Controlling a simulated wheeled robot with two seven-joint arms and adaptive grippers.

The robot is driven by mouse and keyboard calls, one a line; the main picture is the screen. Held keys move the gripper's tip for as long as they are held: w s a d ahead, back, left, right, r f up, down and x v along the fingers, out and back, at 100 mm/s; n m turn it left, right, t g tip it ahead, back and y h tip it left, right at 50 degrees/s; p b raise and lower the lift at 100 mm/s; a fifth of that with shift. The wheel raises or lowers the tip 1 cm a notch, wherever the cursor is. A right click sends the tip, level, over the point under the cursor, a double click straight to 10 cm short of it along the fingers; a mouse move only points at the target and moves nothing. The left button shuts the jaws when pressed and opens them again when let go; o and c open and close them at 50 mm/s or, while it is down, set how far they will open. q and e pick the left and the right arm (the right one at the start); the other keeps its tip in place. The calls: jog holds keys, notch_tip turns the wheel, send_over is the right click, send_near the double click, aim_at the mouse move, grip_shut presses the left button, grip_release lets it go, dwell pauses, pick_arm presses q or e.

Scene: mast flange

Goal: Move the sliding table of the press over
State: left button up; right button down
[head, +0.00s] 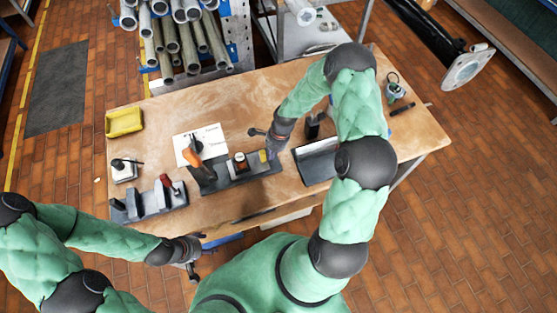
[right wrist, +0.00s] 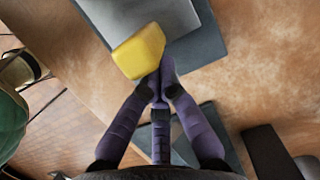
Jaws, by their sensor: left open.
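The press (head: 238,173) has a long dark base on the workbench, with an orange lever at its left end. A yellow block (head: 263,156) sits at its right end. In the right wrist view, the yellow block (right wrist: 140,50) stands at the edge of a light grey plate (right wrist: 150,14), which looks like the sliding table, over a darker base. My right gripper (right wrist: 161,73) has its fingertips together right at the block's near edge; contact is not certain. It also shows in the head view (head: 270,150). My left gripper (head: 192,262) is open and empty off the bench's front edge.
A white sheet (head: 208,140) lies behind the press. A dark fixture with uprights (head: 148,203) stands at the left, below a yellow tray (head: 124,121). A grey-topped block (head: 316,160) lies right of the press. The bench's back middle is clear.

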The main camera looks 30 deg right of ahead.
aim_at(252, 163)
jog(key=a, duration=0.2)
jog(key=w+a+b, duration=0.1)
jog(key=a, duration=0.1)
jog(key=w+a+b, duration=0.1)
jog(key=a, duration=0.1)
jog(key=shift+a+f, duration=0.1)
jog(key=shift+a, duration=0.3)
pick_arm(q)
jog(key=shift+a+x, duration=0.1)
jog(key=shift+x, duration=0.5)
jog(key=shift+a+x, duration=0.15)
jog(key=shift+x, duration=0.5)
pick_arm(e)
jog(key=shift+d, duration=0.1)
pick_arm(q)
jog(key=shift+w+f, duration=0.1)
jog(key=shift+w, duration=0.1)
pick_arm(e)
jog(key=shift+w+d+r+p, duration=0.15)
jog(key=shift+r+p, duration=0.2)
jog(key=shift+r, duration=0.2)
pick_arm(q)
jog(key=s+p+v, duration=0.1)
jog(key=p+v, duration=0.4)
jog(key=v, duration=0.1)
pick_arm(e)
jog(key=v, duration=0.8)
jog(key=shift+r, duration=0.4)
